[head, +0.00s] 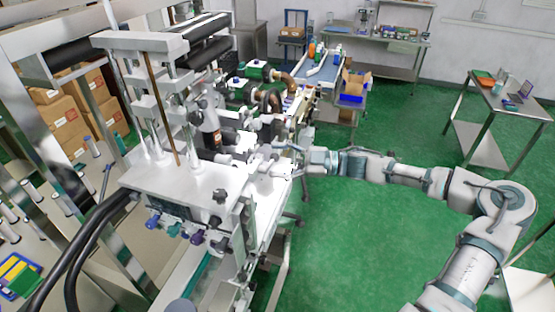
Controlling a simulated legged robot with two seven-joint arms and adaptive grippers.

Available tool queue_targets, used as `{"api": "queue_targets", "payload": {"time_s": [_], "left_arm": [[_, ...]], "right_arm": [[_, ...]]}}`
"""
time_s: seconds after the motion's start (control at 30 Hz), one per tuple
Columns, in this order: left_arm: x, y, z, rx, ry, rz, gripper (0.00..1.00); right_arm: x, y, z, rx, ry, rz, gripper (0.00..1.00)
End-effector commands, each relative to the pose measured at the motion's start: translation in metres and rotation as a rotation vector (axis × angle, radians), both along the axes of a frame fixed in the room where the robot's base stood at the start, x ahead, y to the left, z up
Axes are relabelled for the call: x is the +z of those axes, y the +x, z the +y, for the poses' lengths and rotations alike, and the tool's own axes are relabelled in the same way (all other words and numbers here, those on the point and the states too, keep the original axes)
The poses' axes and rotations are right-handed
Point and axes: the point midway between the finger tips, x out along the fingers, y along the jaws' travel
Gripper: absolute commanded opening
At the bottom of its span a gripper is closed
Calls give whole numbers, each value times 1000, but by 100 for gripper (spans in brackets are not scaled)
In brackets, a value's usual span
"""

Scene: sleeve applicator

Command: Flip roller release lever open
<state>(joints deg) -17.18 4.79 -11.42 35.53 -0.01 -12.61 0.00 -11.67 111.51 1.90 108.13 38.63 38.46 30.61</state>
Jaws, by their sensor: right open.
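The sleeve applicator (172,180) is a large white and metal machine filling the left half of the head view. Black rollers (205,52) sit at its top. I cannot clearly pick out the roller release lever among the crowded parts. My right gripper (291,160) comes in from the right and is open at the machine's right side, in front of white and dark mechanism parts. Whether it touches any of them I cannot tell. My left gripper is not in view.
A conveyor (322,68) with bottles runs behind the machine, with a blue bin (351,99) beside it. A metal table (507,104) stands at the right and a workbench (380,42) at the back. Green floor (350,245) is clear below my right arm.

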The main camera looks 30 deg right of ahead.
Motion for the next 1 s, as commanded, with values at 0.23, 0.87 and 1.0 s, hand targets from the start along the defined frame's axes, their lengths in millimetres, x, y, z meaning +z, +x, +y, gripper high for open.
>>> {"api": "queue_targets", "payload": {"time_s": [0.23, 0.87, 1.0], "left_arm": [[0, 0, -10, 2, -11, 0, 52], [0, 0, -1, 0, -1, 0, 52], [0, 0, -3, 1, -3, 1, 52]], "right_arm": [[1, 1, 8, 1, -5, -1, 68], [0, 0, 2, 2, 2, 1, 3], [1, -1, 2, 2, 2, 0, 1]]}}
